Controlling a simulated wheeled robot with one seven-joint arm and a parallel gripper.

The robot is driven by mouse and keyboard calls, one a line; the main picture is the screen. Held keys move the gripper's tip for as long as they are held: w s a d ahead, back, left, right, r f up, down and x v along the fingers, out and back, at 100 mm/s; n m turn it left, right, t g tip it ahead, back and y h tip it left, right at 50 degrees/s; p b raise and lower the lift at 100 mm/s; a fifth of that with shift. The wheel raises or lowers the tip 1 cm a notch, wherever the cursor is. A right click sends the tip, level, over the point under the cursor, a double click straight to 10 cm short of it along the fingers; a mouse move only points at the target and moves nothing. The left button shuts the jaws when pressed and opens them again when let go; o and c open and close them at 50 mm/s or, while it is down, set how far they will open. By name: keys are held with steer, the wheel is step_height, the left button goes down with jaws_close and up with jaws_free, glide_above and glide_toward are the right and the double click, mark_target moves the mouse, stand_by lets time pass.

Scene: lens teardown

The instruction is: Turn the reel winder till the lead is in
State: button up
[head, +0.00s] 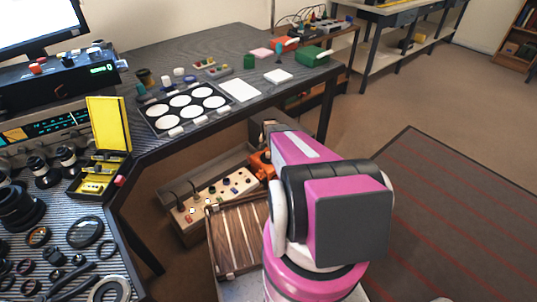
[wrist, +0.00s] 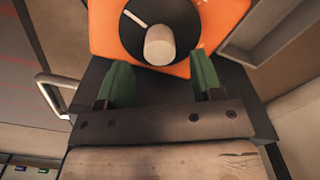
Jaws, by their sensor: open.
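The orange reel winder (wrist: 105,32) fills the top of the wrist view. It has a black round disc (wrist: 185,18) with a pale grey knob (wrist: 159,45) standing on it. A thin pale strip lies on the disc left of the knob. My gripper (wrist: 162,78) is open, its two green-padded fingers apart and empty. The knob appears in the picture just beyond the gap between the fingertips; I cannot tell the distance. In the head view the winder (head: 259,165) shows as an orange patch, partly hidden by my pink arm. I cannot make out the lead.
A low tray with coloured controls (head: 222,195) and a slatted wooden surface (head: 237,240) lie beside my arm. The workbench (head: 150,145) above them holds a white-disc palette and lens parts. A metal handle (wrist: 50,98) stands left in the wrist view. Floor is clear at right.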

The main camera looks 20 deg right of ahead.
mark_target(269, 153)
step_height(269, 153, up, 7)
steer(key=shift+f, duration=0.15)
stand_by(0.5)
